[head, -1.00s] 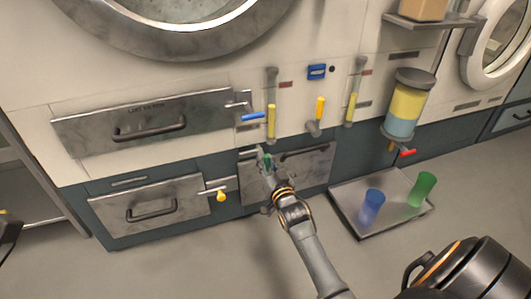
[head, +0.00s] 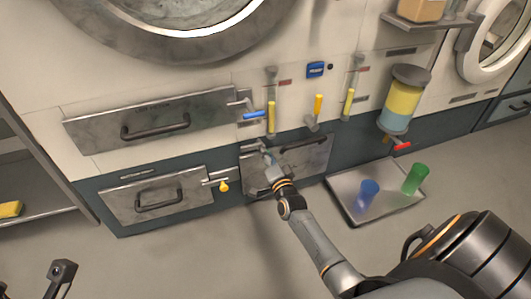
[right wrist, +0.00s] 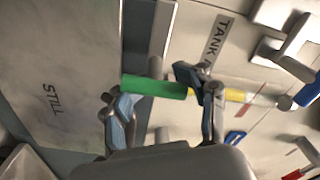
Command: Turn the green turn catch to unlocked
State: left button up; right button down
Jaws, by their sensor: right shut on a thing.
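The green turn catch shows in the right wrist view as a green bar handle (right wrist: 153,87), lying across the picture between my fingertips. My right gripper (right wrist: 163,105) is shut on it, with one finger near each end. In the head view my right gripper (head: 271,164) is at the upper left corner of a grey metal door (head: 308,155) low on the machine front, and it hides most of the green handle. Part of my left gripper (head: 62,272) shows at the lower left; its fingers are not clear.
A catch with a blue handle (head: 254,115) and one with a yellow handle (head: 223,187) sit close by. A tray (head: 345,203) with a blue cup (head: 368,192) and a green cup (head: 415,179) is on the floor to the right. The floor in front is clear.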

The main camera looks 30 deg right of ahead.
jog(key=shift+s+a+f+m, duration=0.15)
jog(key=shift+a+f+m, duration=0.15)
jog(key=shift+f, duration=0.15)
jog(key=shift+s+a+f+m, duration=0.1)
jog(key=shift+f+m, duration=0.2)
jog(key=c, duration=0.5)
grip_release()
jog(key=shift+o, duration=1.3)
jog(key=shift+a, duration=0.1)
jog(key=shift+r, duration=0.25)
jog(key=v, duration=1.1)
jog(key=shift+s, duration=0.4)
